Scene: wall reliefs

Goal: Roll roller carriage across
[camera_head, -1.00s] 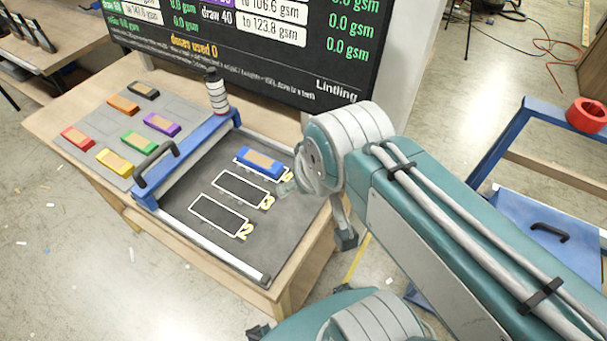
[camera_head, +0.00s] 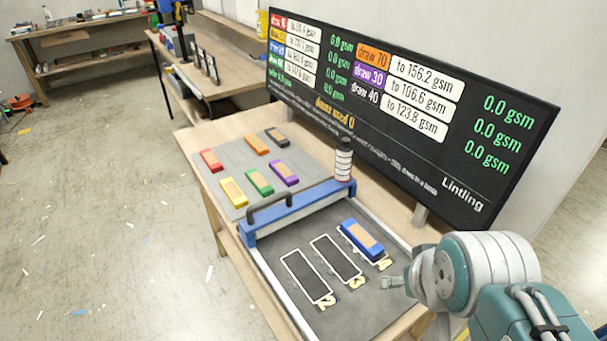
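The roller carriage (camera_head: 298,211) is a blue beam with a black arched handle (camera_head: 270,206). It spans the left end of a dark grey bed (camera_head: 300,255) between light side rails. A blue block with a tan top (camera_head: 361,240) lies on the rightmost of three white outlines on the bed.
Red, orange, black, yellow, green and purple blocks lie on a grey board (camera_head: 230,160) left of the carriage. A dark display screen (camera_head: 410,110) stands behind the wooden table (camera_head: 195,140). Open floor (camera_head: 110,220) lies to the left. Another bench (camera_head: 220,75) stands behind.

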